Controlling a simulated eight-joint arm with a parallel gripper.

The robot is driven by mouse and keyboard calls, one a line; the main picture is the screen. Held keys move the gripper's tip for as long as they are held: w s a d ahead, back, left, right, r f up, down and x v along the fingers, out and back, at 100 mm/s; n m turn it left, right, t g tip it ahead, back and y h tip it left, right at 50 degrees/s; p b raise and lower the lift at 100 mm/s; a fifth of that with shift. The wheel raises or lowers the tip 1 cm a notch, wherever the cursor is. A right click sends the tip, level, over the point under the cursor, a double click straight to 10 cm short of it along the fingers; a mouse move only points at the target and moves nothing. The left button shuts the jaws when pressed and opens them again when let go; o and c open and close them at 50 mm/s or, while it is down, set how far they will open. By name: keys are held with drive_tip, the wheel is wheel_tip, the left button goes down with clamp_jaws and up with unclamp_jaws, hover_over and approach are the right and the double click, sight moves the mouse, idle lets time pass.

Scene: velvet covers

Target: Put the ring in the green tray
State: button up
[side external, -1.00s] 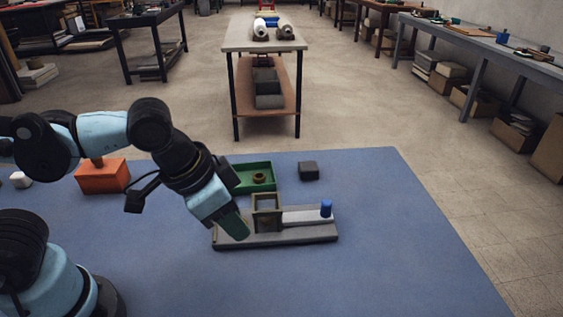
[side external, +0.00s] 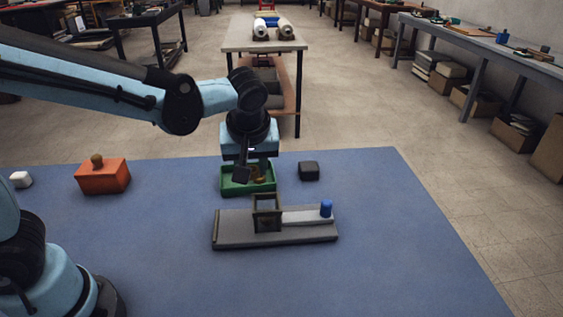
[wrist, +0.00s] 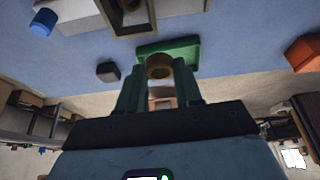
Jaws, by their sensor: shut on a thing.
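The green tray (side external: 230,188) lies on the blue mat behind the grey fixture. My gripper (side external: 257,176) points down at the tray in the side view, its fingers partly hidden by the wrist. The ring (side external: 261,178), brown and round, shows at the fingertips within the tray's outline. In the wrist view, the ring (wrist: 159,67) sits between my two green fingers, which are shut on it. The tray (wrist: 182,45) shows just beyond it. I cannot tell whether the ring touches the tray's floor.
A grey fixture (side external: 232,228) with an upright frame and a blue knob (side external: 326,208) stands in front of the tray. A dark block (side external: 309,171) lies right of it. An orange box (side external: 103,178) and a white block (side external: 21,179) lie left. The mat's front is clear.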

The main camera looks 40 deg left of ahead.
drive_tip(key=shift+w+a+f+n, duration=0.25)
drive_tip(key=shift+w+a+n, duration=0.25)
drive_tip(key=shift+n, duration=0.1)
hover_over(237, 185)
wheel_tip(237, 185, down, 7)
drive_tip(key=shift+r, duration=0.1)
drive_tip(key=shift+f, duration=2.1)
drive_tip(key=shift+f, duration=0.2)
drive_tip(key=o, duration=0.7)
drive_tip(key=shift+r, duration=0.1)
